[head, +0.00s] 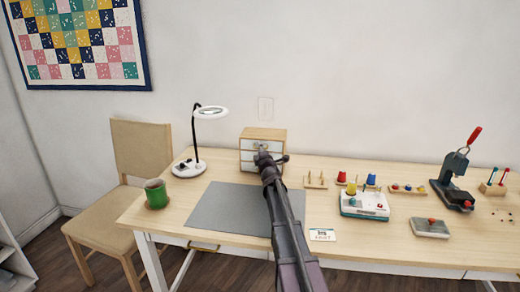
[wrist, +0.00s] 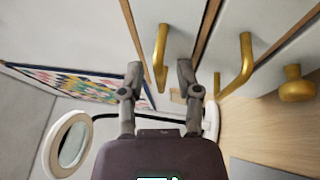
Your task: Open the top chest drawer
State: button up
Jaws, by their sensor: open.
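A small wooden chest (head: 264,134) with pale drawer fronts stands at the back of the table. My gripper (head: 266,157) is in front of it and hides much of its front. In the wrist view the chest is turned sideways, its top edge to the left. The top drawer's gold handle (wrist: 160,56) shows between the two open fingers of my gripper (wrist: 160,72). I cannot tell whether they touch it. The top drawer looks shut. A second gold handle (wrist: 240,66) and a round gold knob (wrist: 296,86) sit lower on the chest.
A magnifier lamp (head: 200,125) stands left of the chest; its ring (wrist: 70,145) is close in the wrist view. A grey mat (head: 225,208) lies in front. A green mug (head: 156,193) is at the left, a spool rack (head: 316,182) at the right.

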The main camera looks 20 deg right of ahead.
grip_shut()
dwell(0.3)
